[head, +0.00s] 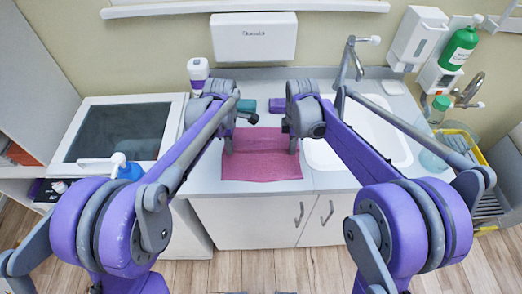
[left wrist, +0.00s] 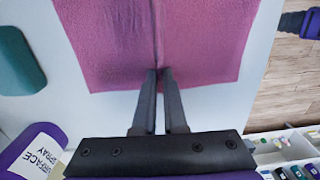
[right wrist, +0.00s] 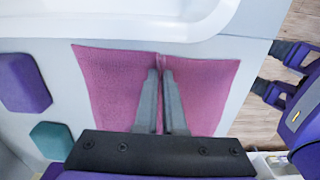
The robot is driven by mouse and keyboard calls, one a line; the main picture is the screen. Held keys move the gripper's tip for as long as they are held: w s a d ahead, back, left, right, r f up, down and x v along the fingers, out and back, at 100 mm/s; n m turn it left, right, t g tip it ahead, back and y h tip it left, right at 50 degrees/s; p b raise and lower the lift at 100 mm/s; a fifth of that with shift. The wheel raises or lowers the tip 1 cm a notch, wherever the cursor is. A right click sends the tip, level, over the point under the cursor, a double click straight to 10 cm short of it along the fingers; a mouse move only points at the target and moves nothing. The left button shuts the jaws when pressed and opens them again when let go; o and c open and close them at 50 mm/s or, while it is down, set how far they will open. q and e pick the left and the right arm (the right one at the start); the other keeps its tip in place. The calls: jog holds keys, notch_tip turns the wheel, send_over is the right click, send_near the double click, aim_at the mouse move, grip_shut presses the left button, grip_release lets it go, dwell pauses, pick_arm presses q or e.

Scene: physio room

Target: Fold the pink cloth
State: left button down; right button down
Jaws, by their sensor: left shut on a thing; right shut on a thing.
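The pink cloth (head: 262,170) lies spread on the counter by its front edge. My left gripper (head: 230,152) is at its left side and my right gripper (head: 293,151) at its right side. In the left wrist view, my left fingers (left wrist: 158,76) are closed on a pinched ridge of the cloth (left wrist: 205,45). In the right wrist view, my right fingers (right wrist: 160,76) are closed on a similar ridge of the cloth (right wrist: 112,80). The rest of the cloth looks flat. My arms partly cover its far corners in the head view.
A teal block (head: 247,105) and a purple block (head: 277,105) lie behind the cloth. The white sink (head: 385,145) is close on the right. A narrow bare counter strip (head: 207,184) lies left.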

dwell(0.3)
